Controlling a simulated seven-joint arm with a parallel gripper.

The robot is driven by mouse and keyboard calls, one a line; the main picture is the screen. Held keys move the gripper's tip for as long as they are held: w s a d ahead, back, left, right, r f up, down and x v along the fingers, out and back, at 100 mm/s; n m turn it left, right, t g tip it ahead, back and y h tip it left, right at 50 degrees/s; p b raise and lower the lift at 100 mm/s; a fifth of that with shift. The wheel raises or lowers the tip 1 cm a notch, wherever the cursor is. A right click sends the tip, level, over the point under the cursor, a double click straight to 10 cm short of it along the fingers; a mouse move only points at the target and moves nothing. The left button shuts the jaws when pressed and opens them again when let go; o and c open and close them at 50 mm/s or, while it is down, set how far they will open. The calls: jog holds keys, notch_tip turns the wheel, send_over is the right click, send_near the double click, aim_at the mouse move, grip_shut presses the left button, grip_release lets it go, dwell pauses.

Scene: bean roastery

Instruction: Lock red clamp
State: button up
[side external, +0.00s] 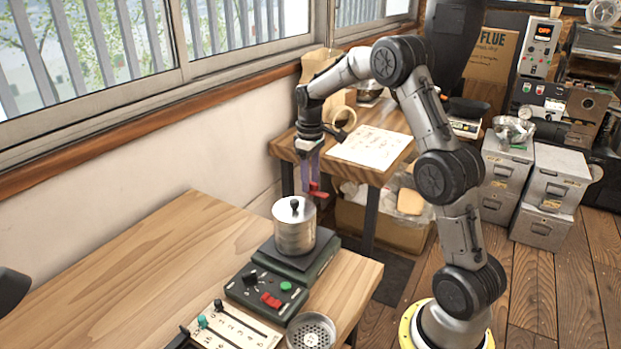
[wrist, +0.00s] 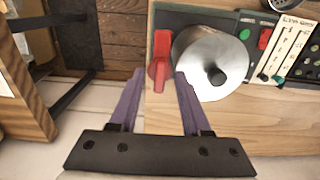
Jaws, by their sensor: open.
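The red clamp (side external: 317,194) shows as a small red lever beside the upper right of the steel canister (side external: 294,230). In the wrist view the red clamp (wrist: 160,58) has a rounded knob and a straight handle lying along the canister's left side. My gripper (side external: 307,183) hangs downward at the clamp with its purple fingers. In the wrist view my gripper (wrist: 160,76) is open, its fingertips on either side of the handle's end. I cannot tell whether they touch it. The canister has a black knob on its lid.
The canister stands on a dark base (side external: 325,242) at the wooden table's (side external: 160,255) right end. A control box (side external: 266,292) with red and green buttons, a slider panel (side external: 232,330) and a round sieve (side external: 311,331) are nearby. A second table (side external: 384,122) stands behind my gripper.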

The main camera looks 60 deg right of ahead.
grip_shut()
jog(key=shift+m, duration=0.4)
jog(key=m, duration=0.3)
jog(key=shift+m, duration=0.4)
jog(key=m, duration=1.3)
jog(key=shift+m, duration=0.3)
